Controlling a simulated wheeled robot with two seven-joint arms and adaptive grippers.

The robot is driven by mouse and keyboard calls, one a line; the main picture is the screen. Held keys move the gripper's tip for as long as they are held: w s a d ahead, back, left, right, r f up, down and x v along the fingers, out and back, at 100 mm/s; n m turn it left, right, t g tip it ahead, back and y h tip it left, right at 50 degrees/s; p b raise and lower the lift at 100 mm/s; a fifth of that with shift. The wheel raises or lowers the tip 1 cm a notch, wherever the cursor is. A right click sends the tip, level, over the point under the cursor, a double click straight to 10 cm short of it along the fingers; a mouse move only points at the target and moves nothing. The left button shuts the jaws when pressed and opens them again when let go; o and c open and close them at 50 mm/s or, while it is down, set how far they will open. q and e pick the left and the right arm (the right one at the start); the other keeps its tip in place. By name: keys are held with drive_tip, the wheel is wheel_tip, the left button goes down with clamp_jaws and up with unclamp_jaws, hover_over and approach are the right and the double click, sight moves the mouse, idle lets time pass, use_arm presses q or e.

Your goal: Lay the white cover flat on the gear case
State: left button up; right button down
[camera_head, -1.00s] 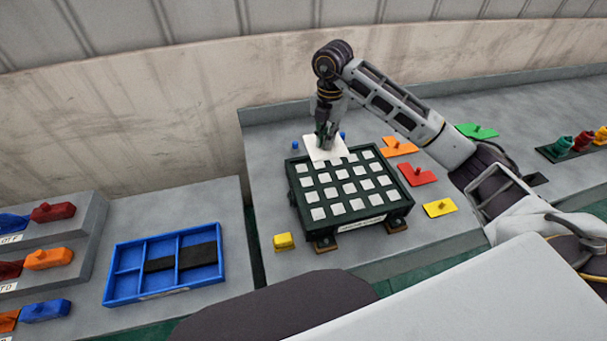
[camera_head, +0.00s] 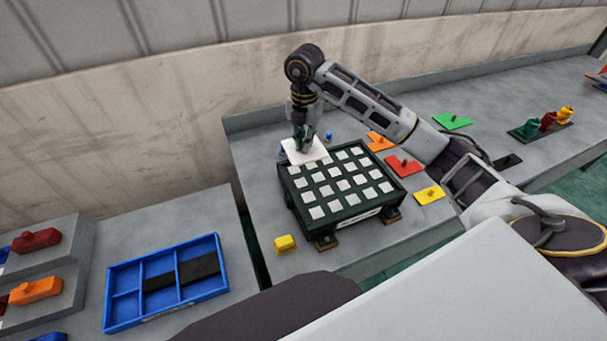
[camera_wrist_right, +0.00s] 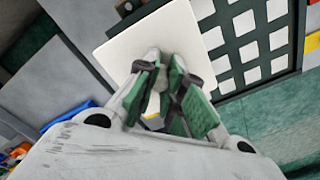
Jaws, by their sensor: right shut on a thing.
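The white cover (camera_head: 305,151) is a flat square plate in my right gripper (camera_head: 303,146). In the head view it overlaps the far left edge of a dark green case (camera_head: 335,226) with a grid of white squares on top; I take this as the gear case. I cannot tell whether cover and case touch. In the right wrist view, the cover (camera_wrist_right: 120,50) lies beyond the shut fingers (camera_wrist_right: 164,78), and the case's grid (camera_wrist_right: 232,52) shows to its right. The fingers hide the cover's grasped part. My left gripper is not in view.
Blue pegs (camera_head: 328,136) stand behind the case. Orange (camera_head: 379,141), red (camera_head: 404,167), yellow (camera_head: 429,195) and green (camera_head: 453,121) plates lie to its right. A yellow block (camera_head: 285,244) is front left. A blue divided tray (camera_head: 112,300) is on the left table.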

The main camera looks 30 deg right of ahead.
drive_tip(key=shift+s, duration=0.15)
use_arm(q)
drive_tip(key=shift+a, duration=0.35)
use_arm(e)
drive_tip(key=shift+d, duration=0.1)
drive_tip(key=shift+s, duration=0.1)
